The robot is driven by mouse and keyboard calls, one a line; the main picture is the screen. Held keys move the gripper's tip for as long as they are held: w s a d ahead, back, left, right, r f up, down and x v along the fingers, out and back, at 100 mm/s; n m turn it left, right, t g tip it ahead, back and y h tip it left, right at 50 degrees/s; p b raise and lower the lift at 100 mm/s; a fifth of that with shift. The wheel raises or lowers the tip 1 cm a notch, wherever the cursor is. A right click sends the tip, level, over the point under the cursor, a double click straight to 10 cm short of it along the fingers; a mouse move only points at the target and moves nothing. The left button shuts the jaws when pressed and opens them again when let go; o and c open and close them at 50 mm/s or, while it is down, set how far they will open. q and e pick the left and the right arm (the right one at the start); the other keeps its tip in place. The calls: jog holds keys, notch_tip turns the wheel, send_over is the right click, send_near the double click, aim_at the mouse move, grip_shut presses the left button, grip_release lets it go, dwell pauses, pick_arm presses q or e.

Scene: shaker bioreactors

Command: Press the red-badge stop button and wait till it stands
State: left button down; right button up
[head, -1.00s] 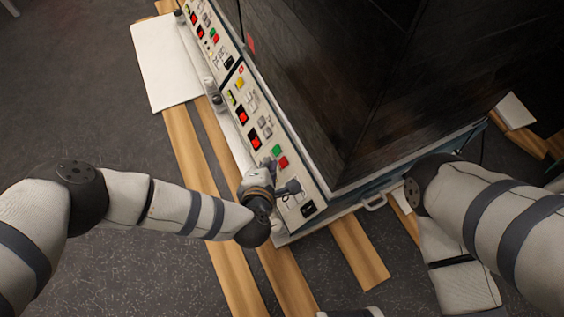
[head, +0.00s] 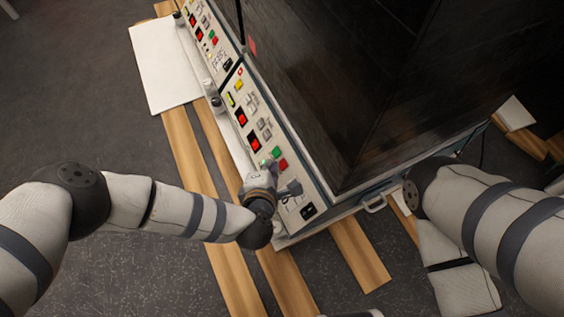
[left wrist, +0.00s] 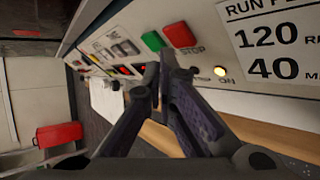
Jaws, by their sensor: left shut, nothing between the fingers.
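The near control panel (head: 292,190) carries a red stop button (head: 283,164) beside a green button (head: 276,152). In the left wrist view the red button (left wrist: 180,35) has the word STOP beside it, and the green button (left wrist: 152,41) is to its left. My left gripper (head: 266,167) is shut and empty, just off the panel near these buttons. Its fingertips (left wrist: 160,62) appear below the two buttons in the wrist view; I see no contact with the red one. A red-edged badge (head: 240,72) is at the panel's far end.
A lit lamp (left wrist: 220,71) marked ON is right of STOP. Red displays (head: 241,117) glow on the near panel. A second panel (head: 213,37) with similar buttons lies beyond.

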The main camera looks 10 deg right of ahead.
dwell(0.5)
pick_arm(q)
jog(key=shift+w+d+f+b, duration=0.1)
jog(key=shift+d+f+b, duration=0.2)
jog(key=shift+d+b, duration=0.1)
jog(key=shift+w+d+f+b, duration=0.1)
jog(key=shift+d+f+b, duration=0.1)
jog(key=shift+f+b, duration=0.15)
dwell(0.5)
jog(key=shift+r, duration=0.15)
jog(key=shift+s+a+r+p, duration=0.25)
jog(key=shift+a+r+p, duration=0.3)
jog(key=shift+p, duration=0.3)
jog(key=a+r+p, duration=0.1)
jog(key=p, duration=0.1)
jog(key=s+a+r+p, duration=0.1)
jog(key=a+r+p, duration=0.1)
jog(key=shift+a+r, duration=0.15)
jog(key=shift+a, duration=0.15)
